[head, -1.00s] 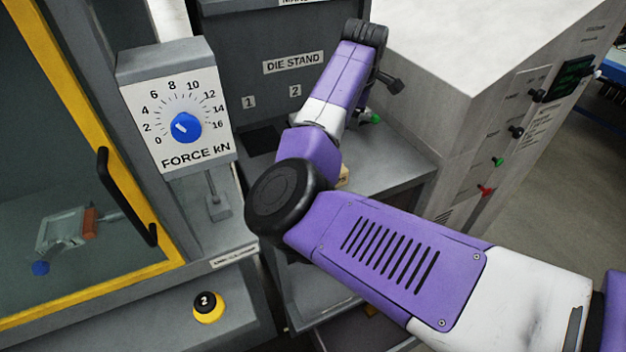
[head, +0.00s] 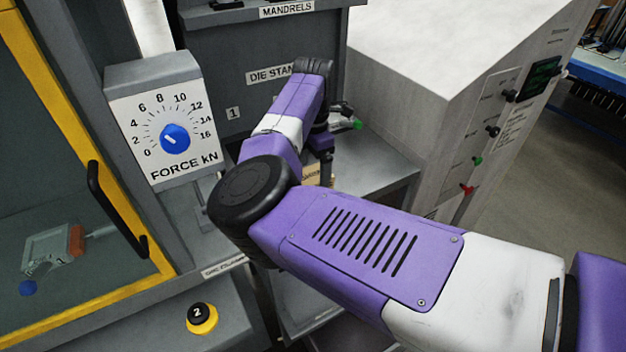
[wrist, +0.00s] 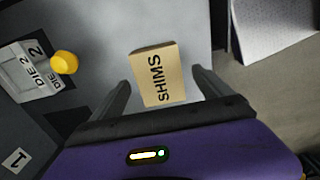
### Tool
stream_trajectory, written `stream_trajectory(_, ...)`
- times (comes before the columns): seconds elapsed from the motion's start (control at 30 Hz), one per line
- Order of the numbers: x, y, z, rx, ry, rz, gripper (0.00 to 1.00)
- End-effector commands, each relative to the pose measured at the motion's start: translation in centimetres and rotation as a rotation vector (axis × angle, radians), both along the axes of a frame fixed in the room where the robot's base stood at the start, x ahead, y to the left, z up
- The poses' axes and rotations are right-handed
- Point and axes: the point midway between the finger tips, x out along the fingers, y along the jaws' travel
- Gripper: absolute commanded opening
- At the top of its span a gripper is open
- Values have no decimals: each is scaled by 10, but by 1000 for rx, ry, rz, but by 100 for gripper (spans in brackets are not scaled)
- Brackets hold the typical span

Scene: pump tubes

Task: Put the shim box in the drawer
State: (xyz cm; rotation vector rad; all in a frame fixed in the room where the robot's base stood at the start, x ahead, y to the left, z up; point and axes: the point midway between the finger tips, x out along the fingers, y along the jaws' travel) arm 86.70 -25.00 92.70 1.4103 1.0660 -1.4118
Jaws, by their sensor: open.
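The shim box (wrist: 155,75) is a tan carton marked SHIMS, lying on a grey surface in the wrist view. My gripper (wrist: 163,88) is open, with one dark finger on each side of the box and gaps beside it; I cannot tell their heights. In the head view a small part of the box (head: 312,174) shows on the grey shelf behind my arm. My gripper (head: 325,170) is mostly hidden there. A grey open-looking compartment (head: 305,302), possibly the drawer, shows below the shelf, largely covered by my arm.
The force dial (head: 165,125) and yellow-framed door (head: 105,180) are left. A pale cabinet (head: 440,100) bounds the right. The shelf's right part (head: 375,170) is clear.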

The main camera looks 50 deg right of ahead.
Motion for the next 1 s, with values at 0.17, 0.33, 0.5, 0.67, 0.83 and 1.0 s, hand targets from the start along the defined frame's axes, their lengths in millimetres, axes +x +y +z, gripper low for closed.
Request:
stream_trajectory(0.17, 1, 1, -24, 2, 0, 0, 89)
stream_trajectory(0.33, 1, 1, -33, 1, -1, -1, 89)
stream_trajectory(0.5, 1, 0, -33, 0, -1, -1, 89)
stream_trajectory(0.67, 1, 0, -33, 0, -1, -1, 60)
stream_trajectory(0.83, 1, 0, -33, 0, -1, -1, 26)
stream_trajectory(1.0, 1, 0, -33, -1, -2, -1, 1)
